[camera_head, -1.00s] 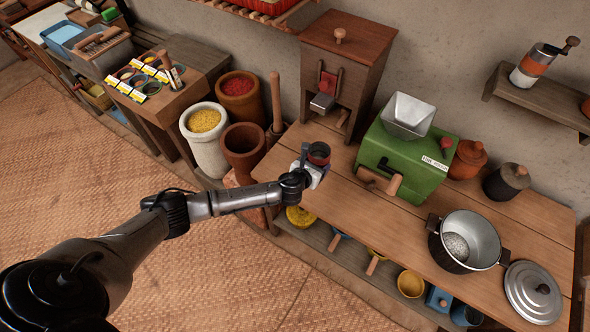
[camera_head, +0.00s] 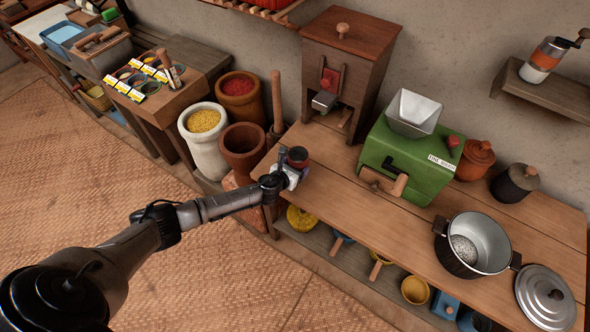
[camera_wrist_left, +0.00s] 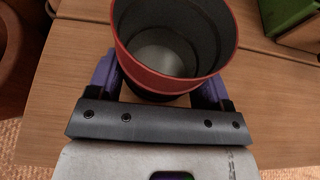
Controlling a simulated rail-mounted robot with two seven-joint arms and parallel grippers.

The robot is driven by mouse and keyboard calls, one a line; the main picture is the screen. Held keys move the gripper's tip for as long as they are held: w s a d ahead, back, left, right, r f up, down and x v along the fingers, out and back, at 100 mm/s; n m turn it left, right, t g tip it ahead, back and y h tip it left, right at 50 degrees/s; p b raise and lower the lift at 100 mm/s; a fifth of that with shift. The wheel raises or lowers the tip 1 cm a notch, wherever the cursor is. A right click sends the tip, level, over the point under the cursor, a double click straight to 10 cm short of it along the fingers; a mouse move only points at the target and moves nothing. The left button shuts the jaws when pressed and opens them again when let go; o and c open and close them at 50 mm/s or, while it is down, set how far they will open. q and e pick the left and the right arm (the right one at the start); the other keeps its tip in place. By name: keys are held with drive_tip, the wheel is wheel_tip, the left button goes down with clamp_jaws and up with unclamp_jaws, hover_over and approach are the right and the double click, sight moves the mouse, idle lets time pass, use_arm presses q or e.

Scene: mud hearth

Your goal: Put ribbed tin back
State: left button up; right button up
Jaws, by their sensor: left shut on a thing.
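My left gripper (camera_head: 289,177) is shut on a round tin (camera_head: 297,156) above the left end of the wooden worktop. In the left wrist view the tin (camera_wrist_left: 172,84) is open at the top, with a red rim and a grey, empty inside. The purple fingers of the gripper (camera_wrist_left: 158,90) sit on both sides of it. Ribs on its outer wall are not clear, and its underside is hidden. My right gripper does not show.
The worktop (camera_head: 330,185) carries a wooden mill (camera_head: 345,60), a green grinder (camera_head: 408,165), clay jars and a pot (camera_head: 470,244) with its lid (camera_head: 545,296) beside it. A brown mortar (camera_head: 243,150) and sacks stand left of it. A wall shelf (camera_head: 545,95) holds a small grinder (camera_head: 543,60).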

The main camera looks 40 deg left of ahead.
use_arm(q)
drive_tip(key=shift+f, duration=0.3)
drive_tip(key=shift+f, duration=0.1)
drive_tip(key=o, duration=0.9)
